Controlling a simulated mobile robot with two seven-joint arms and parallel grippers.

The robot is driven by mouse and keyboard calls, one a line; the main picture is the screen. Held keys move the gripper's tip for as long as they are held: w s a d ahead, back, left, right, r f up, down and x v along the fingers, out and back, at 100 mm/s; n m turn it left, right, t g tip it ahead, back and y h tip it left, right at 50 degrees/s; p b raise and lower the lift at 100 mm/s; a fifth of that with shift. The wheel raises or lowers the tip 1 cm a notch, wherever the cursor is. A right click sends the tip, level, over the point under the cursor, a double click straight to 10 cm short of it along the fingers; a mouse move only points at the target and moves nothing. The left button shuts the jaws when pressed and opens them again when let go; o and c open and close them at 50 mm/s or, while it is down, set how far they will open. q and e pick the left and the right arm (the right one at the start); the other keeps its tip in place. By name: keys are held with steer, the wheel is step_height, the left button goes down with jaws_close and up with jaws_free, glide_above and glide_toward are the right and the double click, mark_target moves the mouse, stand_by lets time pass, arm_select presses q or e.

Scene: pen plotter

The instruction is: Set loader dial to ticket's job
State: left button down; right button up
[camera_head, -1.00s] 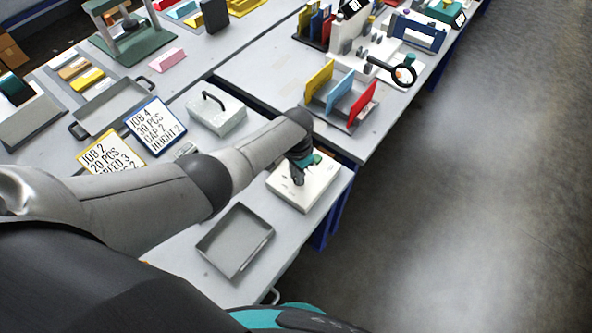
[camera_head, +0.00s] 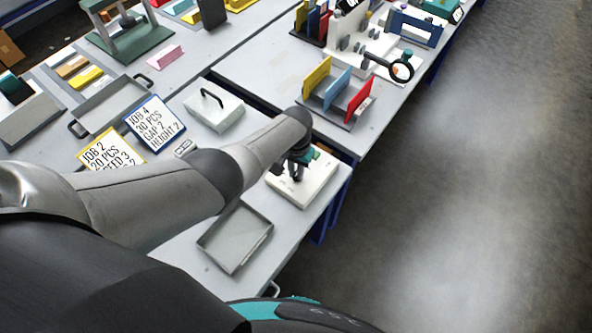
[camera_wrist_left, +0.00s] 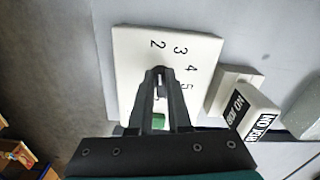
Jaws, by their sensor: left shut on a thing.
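The loader dial is a white box (camera_head: 316,187) at the right end of the near table. In the left wrist view its white face (camera_wrist_left: 130,60) shows the digits 2, 3, 4 and 5 in an arc. My left gripper (camera_head: 296,175) points down over the box; in the left wrist view its fingers (camera_wrist_left: 160,72) are shut on the dial's knob, which they mostly hide. The pointer's setting cannot be read. A blue-framed ticket (camera_head: 155,123) reads JOB 4, 30 PCS, GAP 2, HEIGHT 2. A yellow-framed ticket (camera_head: 108,152) reads JOB 2, 20 PCS, its lower lines partly hidden by my arm.
A grey empty tray (camera_head: 236,238) lies in front of the dial box. A white handled block (camera_head: 214,106) stands behind my forearm. A rack with yellow, blue and red plates (camera_head: 340,92) stands on the far table. In the left wrist view a black-labelled switch block (camera_wrist_left: 248,106) sits beside the dial.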

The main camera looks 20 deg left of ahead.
arm_select(q)
steer(key=c, duration=0.9)
jaws_free()
steer(key=shift+o, duration=0.2)
steer(key=shift+r, duration=0.15)
steer(key=shift+r, duration=0.25)
step_height(320, 180, up, 14)
steer(key=p, duration=0.6)
steer(key=shift+r, duration=0.25)
